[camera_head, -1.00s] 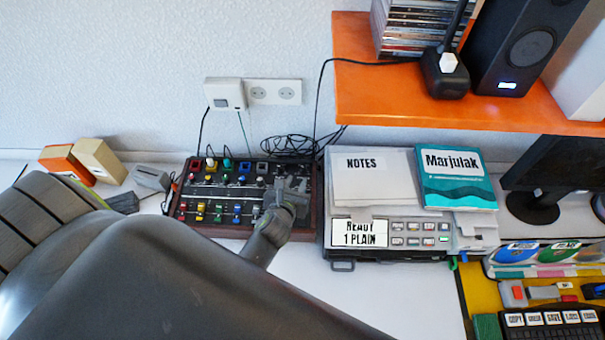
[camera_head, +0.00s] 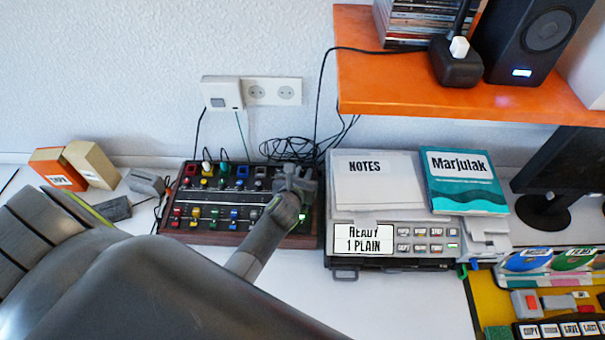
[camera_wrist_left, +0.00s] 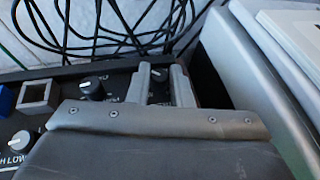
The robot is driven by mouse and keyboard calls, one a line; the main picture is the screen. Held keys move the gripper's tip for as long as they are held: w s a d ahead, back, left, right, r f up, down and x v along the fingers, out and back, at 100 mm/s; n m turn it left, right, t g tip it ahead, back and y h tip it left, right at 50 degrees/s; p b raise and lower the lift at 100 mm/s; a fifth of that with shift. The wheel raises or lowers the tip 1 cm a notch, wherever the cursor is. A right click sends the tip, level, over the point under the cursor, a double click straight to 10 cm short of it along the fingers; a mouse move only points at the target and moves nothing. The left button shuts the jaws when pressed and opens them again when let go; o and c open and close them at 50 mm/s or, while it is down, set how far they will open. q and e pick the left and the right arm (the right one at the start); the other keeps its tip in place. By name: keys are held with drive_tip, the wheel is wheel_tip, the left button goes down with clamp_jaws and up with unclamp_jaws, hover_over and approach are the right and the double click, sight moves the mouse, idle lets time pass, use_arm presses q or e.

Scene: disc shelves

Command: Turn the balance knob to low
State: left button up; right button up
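The dark control panel (camera_head: 236,203) with several small knobs and colored buttons lies on the white desk. My left gripper (camera_head: 296,176) is over its right end, pointing down. In the left wrist view my left gripper (camera_wrist_left: 161,88) has its two fingers apart, with a small dark knob (camera_wrist_left: 158,76) showing between them; I cannot tell whether they touch it. Another dark knob (camera_wrist_left: 92,88) stands to the left. A third knob (camera_wrist_left: 20,140) has lettering ending in "LOW" below it. No balance label is readable. My right gripper is not in view.
The grey device (camera_head: 408,259) with a "READY 1 PLAIN" display stands close to the panel's right, bearing notes (camera_head: 374,180) and a teal book (camera_head: 464,182). Black cables (camera_head: 288,148) lie behind the panel. An orange shelf (camera_head: 400,95) overhangs at upper right.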

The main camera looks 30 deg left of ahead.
use_arm(q)
clamp_jaws()
drive_tip(key=shift+d+f+b, duration=0.1)
drive_tip(key=shift+f+b, duration=0.1)
drive_tip(key=shift+b, duration=0.15)
drive_tip(key=n+y+b, duration=0.1)
drive_tip(key=y+b, duration=0.1)
drive_tip(key=b, duration=0.1)
drive_tip(key=shift+d+f+n+g, duration=0.1)
drive_tip(key=shift+f+n+g, duration=0.05)
drive_tip(key=shift+n+g, duration=0.2)
drive_tip(key=shift+r+n+g+y+b, duration=0.25)
drive_tip(key=shift+n+y+b, duration=0.4)
drive_tip(key=shift+b, duration=0.2)
drive_tip(key=shift+o, duration=1.3)
unclamp_jaws()
